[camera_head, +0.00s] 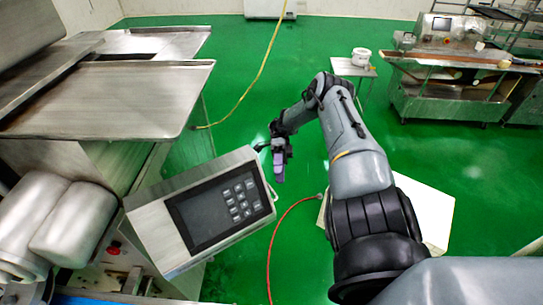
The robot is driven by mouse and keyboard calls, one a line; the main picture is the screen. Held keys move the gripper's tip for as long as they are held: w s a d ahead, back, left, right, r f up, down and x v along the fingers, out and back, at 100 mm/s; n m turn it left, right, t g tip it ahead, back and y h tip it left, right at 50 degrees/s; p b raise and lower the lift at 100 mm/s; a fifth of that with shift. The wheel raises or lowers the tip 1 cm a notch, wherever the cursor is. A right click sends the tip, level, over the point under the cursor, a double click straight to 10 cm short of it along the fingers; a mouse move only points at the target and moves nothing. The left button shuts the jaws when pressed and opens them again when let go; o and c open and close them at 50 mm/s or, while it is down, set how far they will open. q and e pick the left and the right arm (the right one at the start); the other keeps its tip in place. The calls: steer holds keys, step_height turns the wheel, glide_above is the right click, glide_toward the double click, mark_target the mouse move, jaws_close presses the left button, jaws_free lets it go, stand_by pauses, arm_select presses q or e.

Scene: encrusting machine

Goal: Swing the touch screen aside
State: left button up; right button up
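The touch screen (212,210) is a dark panel with several light square buttons, set in a silver metal housing (158,228). It sits tilted in the lower left middle of the head view, beside the machine. My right gripper (277,164) is just off the housing's upper right corner, its purple-grey finger part pointing down in the picture. Whether it touches the housing, and how far its fingers are apart, I cannot tell. My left gripper is not in view.
Steel trays (110,98) and rounded metal cylinders (72,222) of the machine fill the left side. A red hose (270,250) and a yellow cable (250,88) lie on the green floor. Another machine (445,85) stands far right. Open floor lies beyond the screen.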

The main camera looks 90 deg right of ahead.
arm_select(q)
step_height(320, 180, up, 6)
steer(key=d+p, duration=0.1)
steer(key=p, duration=0.3)
steer(key=shift+p, duration=0.3)
arm_select(e)
steer(key=s+r, duration=0.4)
steer(key=s, duration=0.2)
steer(key=shift+s+a, duration=0.15)
steer(key=shift+a, duration=0.05)
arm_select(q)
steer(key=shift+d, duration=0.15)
